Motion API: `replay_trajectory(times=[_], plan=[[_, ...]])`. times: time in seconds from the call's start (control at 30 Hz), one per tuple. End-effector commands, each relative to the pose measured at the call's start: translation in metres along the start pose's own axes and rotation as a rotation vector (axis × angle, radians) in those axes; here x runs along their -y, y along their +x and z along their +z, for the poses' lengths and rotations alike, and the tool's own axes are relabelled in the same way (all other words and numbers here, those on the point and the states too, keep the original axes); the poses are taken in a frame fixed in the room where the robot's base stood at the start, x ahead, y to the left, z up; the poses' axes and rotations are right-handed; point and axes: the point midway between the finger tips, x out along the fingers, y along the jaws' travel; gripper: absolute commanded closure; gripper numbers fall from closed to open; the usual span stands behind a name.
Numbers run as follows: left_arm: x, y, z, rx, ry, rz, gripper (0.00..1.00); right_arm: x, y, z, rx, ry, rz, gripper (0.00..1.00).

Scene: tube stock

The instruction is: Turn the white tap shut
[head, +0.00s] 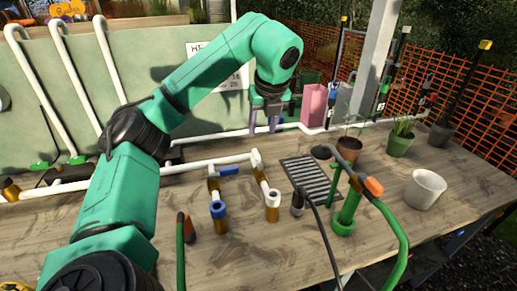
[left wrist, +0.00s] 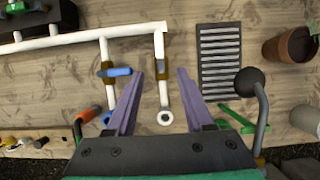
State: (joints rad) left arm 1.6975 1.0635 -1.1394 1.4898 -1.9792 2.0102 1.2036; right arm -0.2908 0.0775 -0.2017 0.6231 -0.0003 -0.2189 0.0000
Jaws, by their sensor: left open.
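The white tap (head: 263,176) sits on the right-hand of two short branches of the white pipe. In the left wrist view its brass body (left wrist: 163,92) shows between my fingers, and its white lever looks in line with the branch, hard to tell from the white pipe. My left gripper (head: 263,127) is open and empty, its purple fingers pointing down above the tap. In the left wrist view the fingertips (left wrist: 160,75) are spread on either side of the branch, apart from it. My right gripper is not in view.
A blue tap lever (head: 229,171) lies across the left branch, close to my left finger in the wrist view. A slatted dark grate (head: 304,177) lies right of the tap. A green hand pump (head: 345,215), hoses and pots stand further right.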

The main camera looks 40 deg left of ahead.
Motion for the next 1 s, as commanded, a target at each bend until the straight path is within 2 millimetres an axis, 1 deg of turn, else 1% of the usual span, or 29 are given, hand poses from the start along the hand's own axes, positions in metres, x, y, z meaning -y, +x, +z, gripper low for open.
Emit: replay_trajectory(times=[0.03,0.07,0.1,0.17,0.27,0.33,0.43,0.5,0.6,0.8,0.83,0.87,0.9,0.97,1.0], plan=[[0.0,0.021,-0.004,-0.005,0.0,0.004,0.47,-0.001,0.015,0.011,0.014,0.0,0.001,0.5],[-0.001,0.024,-0.002,-0.004,-0.001,0.006,0.47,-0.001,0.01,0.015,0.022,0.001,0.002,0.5],[-0.002,0.031,-0.001,-0.003,-0.001,0.007,0.47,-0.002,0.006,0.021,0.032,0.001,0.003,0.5],[-0.002,0.047,0.0,-0.003,-0.001,0.007,0.47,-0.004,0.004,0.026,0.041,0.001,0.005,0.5],[-0.003,0.074,-0.001,-0.004,-0.001,0.008,0.47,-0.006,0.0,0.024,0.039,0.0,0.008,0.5],[-0.002,0.091,0.0,-0.003,-0.001,0.006,0.47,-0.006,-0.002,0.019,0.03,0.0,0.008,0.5],[-0.001,0.111,0.0,-0.003,-0.001,0.005,0.47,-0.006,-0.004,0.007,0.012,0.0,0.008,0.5],[-0.001,0.12,0.0,-0.002,-0.001,0.003,0.47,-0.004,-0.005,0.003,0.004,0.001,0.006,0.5],[-0.001,0.127,0.0,-0.001,-0.001,0.002,0.47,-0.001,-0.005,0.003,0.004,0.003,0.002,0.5],[-0.001,0.129,-0.001,-0.001,0.0,0.002,0.47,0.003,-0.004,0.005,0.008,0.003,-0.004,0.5],[-0.001,0.129,-0.001,-0.001,0.0,0.002,0.51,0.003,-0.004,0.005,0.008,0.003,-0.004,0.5],[-0.001,0.128,-0.001,-0.001,0.0,0.001,0.63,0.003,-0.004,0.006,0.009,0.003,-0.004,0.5],[-0.001,0.128,-0.001,-0.001,0.0,0.001,0.78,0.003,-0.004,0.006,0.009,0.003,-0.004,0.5],[-0.001,0.128,-0.001,-0.001,0.0,0.001,1.0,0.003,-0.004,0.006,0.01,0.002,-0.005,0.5],[-0.001,0.128,-0.001,-0.001,0.0,0.001,1.0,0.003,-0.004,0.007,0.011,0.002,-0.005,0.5]])
